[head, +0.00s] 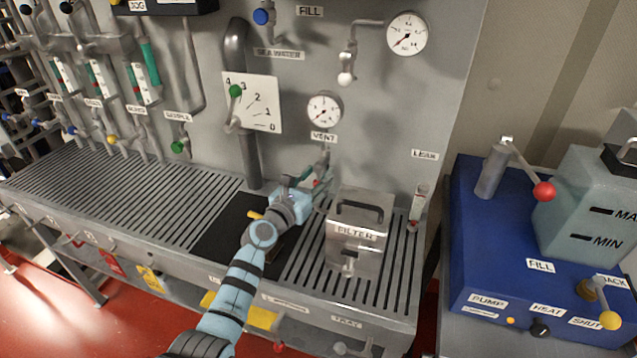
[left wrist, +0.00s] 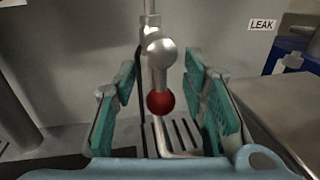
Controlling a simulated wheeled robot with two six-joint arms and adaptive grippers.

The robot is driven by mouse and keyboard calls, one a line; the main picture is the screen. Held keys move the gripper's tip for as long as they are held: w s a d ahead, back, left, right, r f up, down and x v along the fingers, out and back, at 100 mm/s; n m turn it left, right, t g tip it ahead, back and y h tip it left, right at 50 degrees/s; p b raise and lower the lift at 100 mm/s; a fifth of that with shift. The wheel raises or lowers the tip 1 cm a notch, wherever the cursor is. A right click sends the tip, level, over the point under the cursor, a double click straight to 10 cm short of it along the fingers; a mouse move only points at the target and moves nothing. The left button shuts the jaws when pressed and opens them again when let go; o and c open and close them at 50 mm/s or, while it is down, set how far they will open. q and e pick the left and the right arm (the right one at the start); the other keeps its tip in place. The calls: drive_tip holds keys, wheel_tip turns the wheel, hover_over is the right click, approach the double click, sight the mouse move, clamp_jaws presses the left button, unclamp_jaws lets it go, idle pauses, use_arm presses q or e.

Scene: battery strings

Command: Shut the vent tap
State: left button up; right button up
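The vent tap (head: 325,160) is on a thin pipe under the VENT label (head: 323,137) on the grey panel. In the left wrist view it shows as a silver ball body (left wrist: 160,53) with a short lever hanging down to a red ball knob (left wrist: 160,103). My left gripper (head: 308,183) is at the tap. Its teal finger pads stand apart on both sides of the red knob (left wrist: 162,85), with visible gaps, so it is open and appears not to touch the knob. In the head view the gripper partly hides the tap. My right gripper is not in view.
A metal FILTER box (head: 358,250) stands on the slatted bench just right of my left gripper. A gauge (head: 324,109) is above the tap. A LEAK tube (head: 418,208) stands further right. A blue pump unit (head: 480,245) with a red-knobbed lever is at the right.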

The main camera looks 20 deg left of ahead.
use_arm(q)
drive_tip(key=shift+w+d, duration=0.1)
drive_tip(key=shift+w, duration=0.3)
drive_tip(key=shift+w+r, duration=0.1)
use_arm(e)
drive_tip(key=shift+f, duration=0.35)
use_arm(q)
drive_tip(key=shift+c, duration=0.6)
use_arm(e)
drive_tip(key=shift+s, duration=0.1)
use_arm(q)
drive_tip(key=shift+d, duration=0.1)
drive_tip(key=c, duration=0.7)
drive_tip(key=shift+d, duration=0.1)
clamp_jaws()
drive_tip(key=shift+r, duration=0.1)
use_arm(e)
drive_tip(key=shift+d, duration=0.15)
